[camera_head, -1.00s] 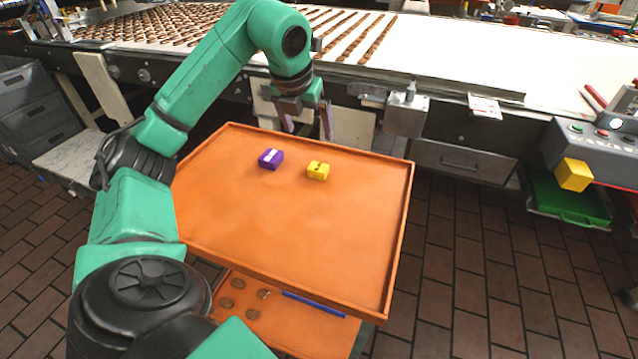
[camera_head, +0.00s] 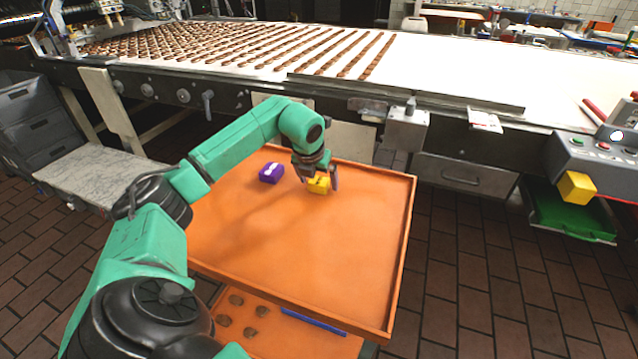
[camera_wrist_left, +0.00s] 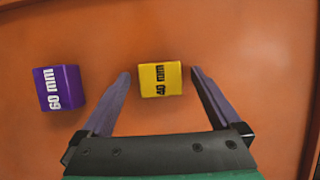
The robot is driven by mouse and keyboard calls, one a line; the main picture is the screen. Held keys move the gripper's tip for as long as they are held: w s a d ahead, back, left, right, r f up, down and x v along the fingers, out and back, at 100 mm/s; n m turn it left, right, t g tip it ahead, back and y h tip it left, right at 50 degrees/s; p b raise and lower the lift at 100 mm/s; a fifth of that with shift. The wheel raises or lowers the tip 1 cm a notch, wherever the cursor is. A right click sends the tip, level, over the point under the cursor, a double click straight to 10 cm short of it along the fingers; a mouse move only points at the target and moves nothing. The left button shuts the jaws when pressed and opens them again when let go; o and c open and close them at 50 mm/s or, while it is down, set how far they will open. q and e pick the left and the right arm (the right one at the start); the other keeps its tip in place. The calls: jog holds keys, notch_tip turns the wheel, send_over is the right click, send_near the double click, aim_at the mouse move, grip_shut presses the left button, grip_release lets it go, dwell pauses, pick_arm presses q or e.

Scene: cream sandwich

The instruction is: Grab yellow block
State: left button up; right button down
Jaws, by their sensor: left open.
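The yellow block (camera_head: 318,186) lies on the orange tray (camera_head: 300,270), near its far side. It also shows in the left wrist view (camera_wrist_left: 160,79), marked "40 mm", between the ends of my fingers. My left gripper (camera_head: 320,182) is open and lowered over it, with one finger on each side. In the left wrist view a gap shows between the block and both fingers (camera_wrist_left: 162,78). The purple block (camera_head: 271,173) lies to the left of the yellow block, and the left wrist view shows it marked "60 mm" (camera_wrist_left: 58,88). My right gripper is not in view.
The tray has a raised rim, and its front and right parts are bare. A conveyor (camera_head: 450,80) with rows of brown pieces stands behind it. A control box with a yellow cube (camera_head: 576,187) is at the right. A lower shelf (camera_head: 270,335) holds several round brown pieces.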

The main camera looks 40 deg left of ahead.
pick_arm(q)
jog(key=shift+r, duration=0.1)
jog(key=c, duration=1.5)
jog(key=shift+r, duration=0.1)
